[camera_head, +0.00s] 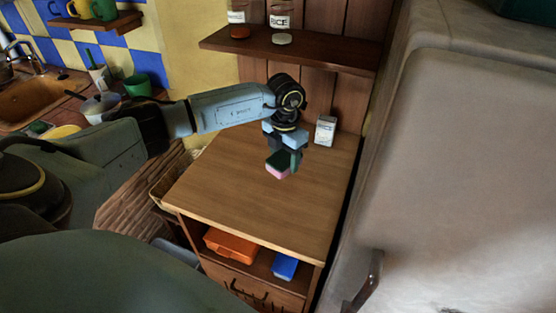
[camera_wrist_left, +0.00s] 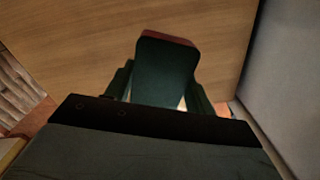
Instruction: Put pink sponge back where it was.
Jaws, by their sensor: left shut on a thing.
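The pink sponge (camera_head: 278,171) has a dark green top layer and a pink lower layer. My left gripper (camera_head: 284,158) is shut on it, above the wooden counter top (camera_head: 235,190). The left wrist view shows the sponge's dark green face (camera_wrist_left: 165,70) between the fingers, with a reddish edge at its far end. I cannot tell whether the sponge touches the counter. My right gripper is not in view.
A small white box (camera_head: 325,130) stands at the back of the counter. A shelf (camera_head: 300,50) with jars hangs above. A large grey fridge (camera_head: 450,170) stands at right. An orange box (camera_head: 231,246) and a blue box (camera_head: 285,267) lie below. The counter's front is clear.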

